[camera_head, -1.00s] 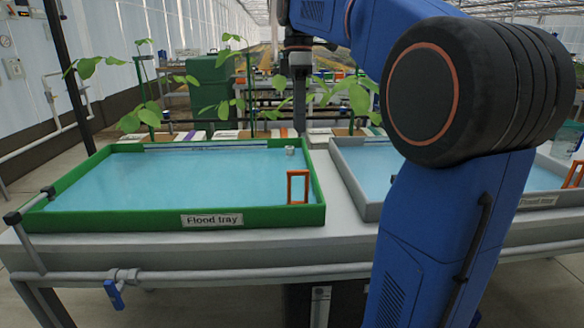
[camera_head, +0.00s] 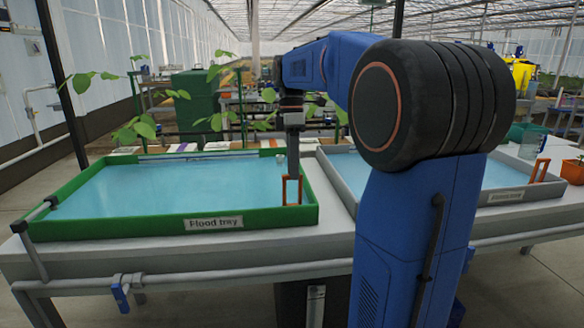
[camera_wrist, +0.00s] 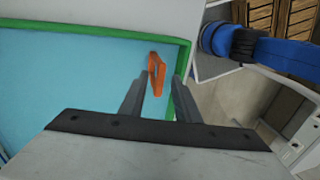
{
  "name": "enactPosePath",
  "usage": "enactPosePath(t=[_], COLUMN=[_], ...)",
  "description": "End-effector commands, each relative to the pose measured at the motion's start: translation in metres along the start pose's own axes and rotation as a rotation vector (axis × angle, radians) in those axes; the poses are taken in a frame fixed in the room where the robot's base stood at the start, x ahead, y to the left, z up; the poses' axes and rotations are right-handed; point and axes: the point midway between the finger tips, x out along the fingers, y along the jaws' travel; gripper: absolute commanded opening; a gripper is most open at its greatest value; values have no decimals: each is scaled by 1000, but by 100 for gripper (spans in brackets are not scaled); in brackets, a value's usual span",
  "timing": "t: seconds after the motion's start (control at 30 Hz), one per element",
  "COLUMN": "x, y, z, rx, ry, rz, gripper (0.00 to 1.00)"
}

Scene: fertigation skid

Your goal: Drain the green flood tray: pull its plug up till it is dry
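The green flood tray (camera_head: 190,223) stands on the bench at left, with its name label in front and blue water across its floor. An orange loop handle (camera_head: 292,190), which looks like its plug's, stands upright in the tray's front right corner. My gripper (camera_head: 292,172) points down right above this handle. In the wrist view the two grey fingers of my gripper (camera_wrist: 160,84) are apart. The orange handle (camera_wrist: 157,72) shows between and beyond their tips, and I cannot tell if they touch it. The plug's lower end is hidden.
A grey tray (camera_head: 345,195) with water and its own orange handle (camera_head: 539,170) is close on the right, partly behind my arm. Leafy plants (camera_head: 140,128) stand behind the trays. A blue-handled valve (camera_head: 121,298) is on the front pipe.

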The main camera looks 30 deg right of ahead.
Motion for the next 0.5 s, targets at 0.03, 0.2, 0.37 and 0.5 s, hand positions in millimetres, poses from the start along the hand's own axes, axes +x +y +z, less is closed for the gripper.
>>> enactPosePath(t=[0.03, 0.2, 0.37, 0.5], x=[0, 0, 0, -11], y=[0, 0, 0, -1], z=[0, 0, 0, 0], rx=[0, 0, 0, 0], ry=[0, 0, 0, 0], rz=[0, 0, 0, 3], gripper=[29, 0, 0, 0])
